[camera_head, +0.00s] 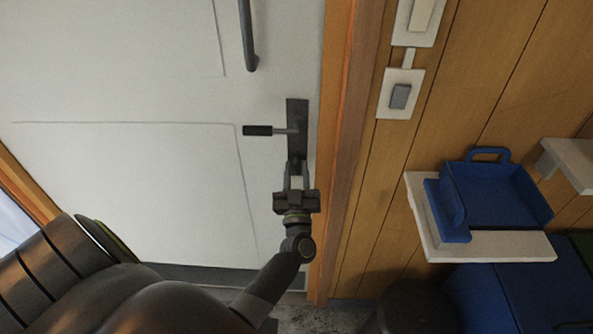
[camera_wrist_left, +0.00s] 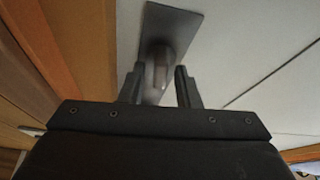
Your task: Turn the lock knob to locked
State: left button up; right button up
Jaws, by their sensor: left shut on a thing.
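The white door (camera_head: 130,70) has a dark lock plate (camera_head: 297,112) near its right edge, with a black-gripped lever handle (camera_head: 258,130) pointing left. My left gripper (camera_head: 297,167) is at the lower end of this plate, its fingers around the lock knob. In the left wrist view the grey knob (camera_wrist_left: 160,68) sits between the two fingertips (camera_wrist_left: 159,75), in front of the lock plate (camera_wrist_left: 172,24). The gripper is shut on the knob. The fingers partly hide it, and I cannot tell its turned position. My right gripper is not in view.
A dark pull bar (camera_head: 249,40) is above the lever. The wooden door frame (camera_head: 340,150) runs close to the right of my gripper. Wall switches (camera_head: 400,95) and a shelf (camera_head: 500,246) with a blue tray (camera_head: 500,195) are further right.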

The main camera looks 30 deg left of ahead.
pick_arm(q)
jog(key=n+g+y, duration=0.1)
jog(key=n, duration=0.2)
jog(key=n+g+y+p, duration=0.1)
jog(key=n, duration=0.2)
jog(key=n+g, duration=0.1)
jog(key=n, duration=0.1)
jog(key=n+g+p, duration=0.1)
jog(key=n, duration=0.2)
jog(key=shift+d+g+y, duration=0.1)
jog(key=shift+g+y, duration=0.3)
jog(key=n+g+p, duration=0.1)
jog(key=n, duration=0.2)
jog(key=n+g+p, duration=0.1)
jog(key=n, duration=0.2)
jog(key=shift+r, duration=0.1)
jog(key=shift+n+g+h+p, duration=0.4)
jog(key=shift+n+g, duration=0.1)
jog(key=shift+n, duration=1.1)
jog(key=o, duration=0.6)
